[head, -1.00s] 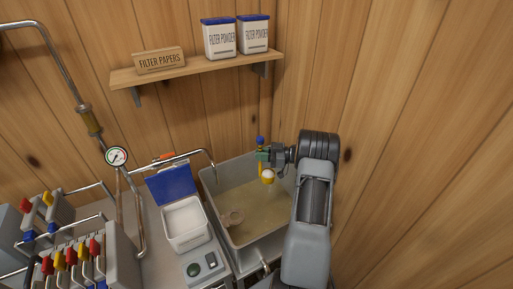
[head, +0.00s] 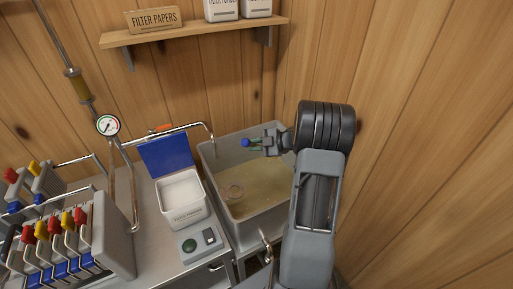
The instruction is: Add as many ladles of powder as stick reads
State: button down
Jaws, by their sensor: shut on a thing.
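My gripper (head: 262,146) is shut on a ladle and holds it above the right part of the grey tank. Only the ladle's blue knob (head: 246,142) shows clearly, pointing left; its yellow bowl is not visible now. The tank (head: 209,160) holds cloudy tan liquid. A pale round patch (head: 233,190) lies at the liquid's left side. An open white tub of powder (head: 184,217) with its blue lid (head: 165,154) raised stands left of the tank. I cannot make out a measuring stick or its reading.
A small panel with a green button (head: 190,245) sits in front of the tub. A curved metal pipe (head: 180,129) reaches over the tank's back left. A filter press with coloured handles (head: 112,235) stands left. A shelf (head: 195,33) holds filter papers and two containers.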

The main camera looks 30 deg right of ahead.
notch_tip(320, 180, down, 7)
jog(key=s+a+n+t+h+b, duration=0.1)
jog(key=n+h+b, duration=0.3)
jog(key=b, duration=1)
jog(key=shift+a+r+n, duration=0.2)
jog(key=shift+a+n, duration=0.3)
jog(key=shift+a, duration=0.2)
